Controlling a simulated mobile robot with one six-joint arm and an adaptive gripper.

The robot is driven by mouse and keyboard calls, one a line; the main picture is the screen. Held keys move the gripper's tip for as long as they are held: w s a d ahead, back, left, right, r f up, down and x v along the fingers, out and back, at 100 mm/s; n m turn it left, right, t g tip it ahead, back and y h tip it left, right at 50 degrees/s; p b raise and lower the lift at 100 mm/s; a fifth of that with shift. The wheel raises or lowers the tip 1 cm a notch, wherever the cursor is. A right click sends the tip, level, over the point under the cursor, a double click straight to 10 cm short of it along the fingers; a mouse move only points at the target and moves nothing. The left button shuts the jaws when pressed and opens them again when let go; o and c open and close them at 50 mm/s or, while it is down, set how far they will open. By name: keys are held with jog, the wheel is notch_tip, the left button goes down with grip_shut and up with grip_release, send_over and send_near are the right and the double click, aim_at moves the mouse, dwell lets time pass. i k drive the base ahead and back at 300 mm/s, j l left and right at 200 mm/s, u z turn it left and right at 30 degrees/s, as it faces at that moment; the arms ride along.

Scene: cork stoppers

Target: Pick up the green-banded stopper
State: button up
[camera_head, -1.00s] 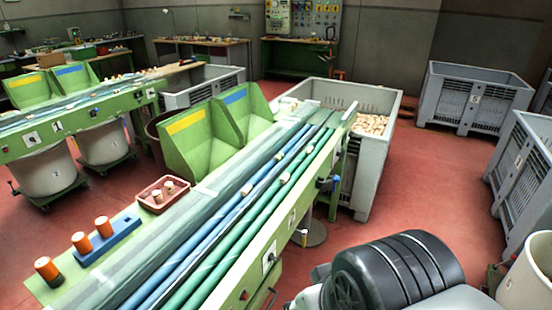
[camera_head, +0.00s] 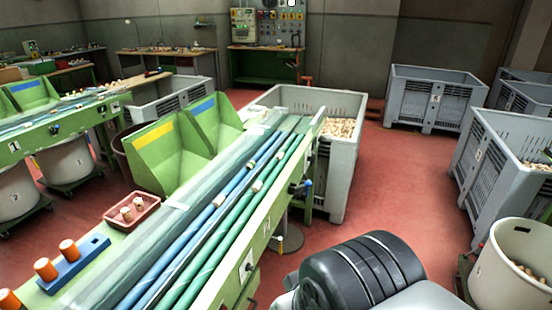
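Two small pale cork stoppers stand in a reddish tray (camera_head: 146,215) on the green bench: a nearer stopper (camera_head: 126,213) and a farther stopper (camera_head: 139,202). Several more stoppers lie along the blue and green rollers of the sorting line, among them one stopper (camera_head: 258,185) at mid-length and another (camera_head: 218,200) nearer me. They are too small for me to make out a green band on any of them. My gripper is not in view; only a dark rounded part of my arm shows at the bottom right.
Green bins (camera_head: 172,158) line the left of the rollers. A grey crate (camera_head: 342,180) of corks stands behind. Red floor (camera_head: 395,200) is open to the right.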

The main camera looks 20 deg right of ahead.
aim_at(250, 166)
jog(key=i+l+u, duration=0.2)
jog(key=i+l, duration=0.15)
jog(key=l, duration=0.15)
jog(key=i+l+u, duration=0.15)
jog(key=i+l, duration=0.2)
jog(key=i+l+u, duration=0.15)
jog(key=i+l, duration=0.25)
jog(key=i+l+u, duration=0.1)
jog(key=i+l, duration=0.2)
jog(key=l, duration=0.2)
jog(key=i+l+u, duration=0.15)
jog(key=i+l, duration=0.2)
jog(key=l, duration=0.1)
